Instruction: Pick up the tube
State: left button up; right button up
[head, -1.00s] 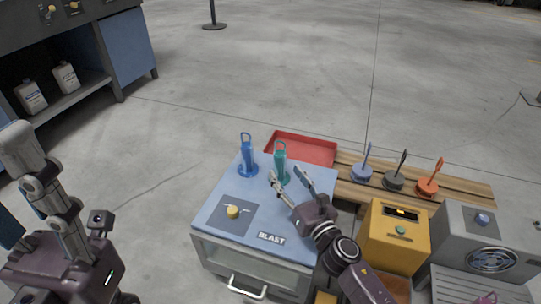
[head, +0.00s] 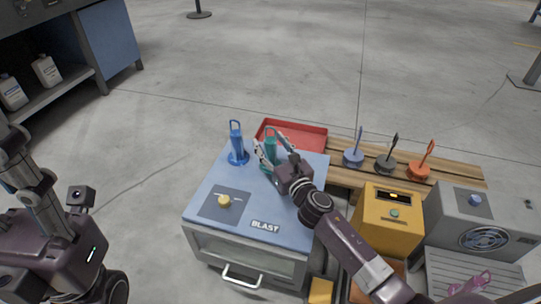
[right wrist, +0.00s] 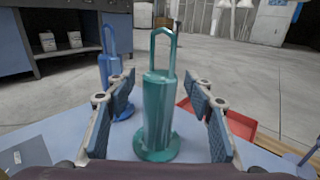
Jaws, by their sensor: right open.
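A teal tube (head: 270,146) with a loop handle and round base stands upright on the blue top of the BLAST cabinet (head: 205,222). A blue tube (head: 236,144) of the same shape stands to its left. My right gripper (head: 268,152) is open at the teal tube. In the right wrist view the teal tube (right wrist: 158,105) stands between the two open fingers, with visible gaps on both sides. The blue tube (right wrist: 109,65) is behind the left finger there. My left gripper (head: 82,198) is at the lower left, away from the cabinet; its fingers are not clear.
A red tray (head: 310,137) lies behind the cabinet. A wooden slatted bench (head: 455,172) holds blue, black and orange handled pieces. A yellow box (head: 385,222) and a grey fan unit (head: 470,217) stand at the right. Open floor lies beyond.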

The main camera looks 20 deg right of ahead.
grip_shut()
jog(key=shift+r, duration=0.1)
dwell(0.3)
